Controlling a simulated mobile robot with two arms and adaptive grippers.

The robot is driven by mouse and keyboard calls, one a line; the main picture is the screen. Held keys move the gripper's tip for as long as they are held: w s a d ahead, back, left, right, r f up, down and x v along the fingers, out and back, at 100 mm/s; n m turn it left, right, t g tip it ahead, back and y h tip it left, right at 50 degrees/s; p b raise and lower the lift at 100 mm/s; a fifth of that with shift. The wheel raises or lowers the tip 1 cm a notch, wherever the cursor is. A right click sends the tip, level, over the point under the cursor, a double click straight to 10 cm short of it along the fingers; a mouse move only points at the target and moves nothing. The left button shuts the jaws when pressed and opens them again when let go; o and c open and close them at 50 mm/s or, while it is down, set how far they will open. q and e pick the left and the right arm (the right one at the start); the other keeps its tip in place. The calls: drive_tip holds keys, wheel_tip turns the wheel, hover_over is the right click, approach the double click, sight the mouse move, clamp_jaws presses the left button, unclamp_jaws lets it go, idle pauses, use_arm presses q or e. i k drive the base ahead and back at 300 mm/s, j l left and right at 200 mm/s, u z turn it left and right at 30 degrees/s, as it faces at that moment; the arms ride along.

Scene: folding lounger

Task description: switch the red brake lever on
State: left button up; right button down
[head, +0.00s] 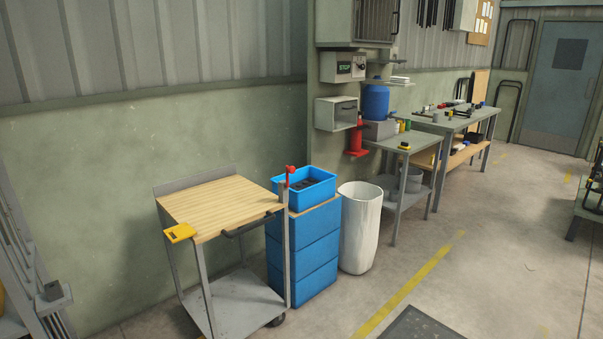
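A small red lever (289,172) sits at the top of a thin grey post at the right corner of a cart. The cart has a light wooden top (215,203) and a grey lower shelf (232,302). The lever is small in the head view, and I cannot tell which position it is set to. Neither of my grippers is in view.
A dark handle (248,226) and a yellow item (180,233) are on the cart's edges. Blue crates (318,250) stand close behind the post, with a white bin (360,230) to their right. Workbenches (440,122) line the wall. Floor at right (490,270) is mostly clear.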

sight(291, 170)
drive_tip(key=i, duration=1.85)
drive_tip(key=u, duration=0.3)
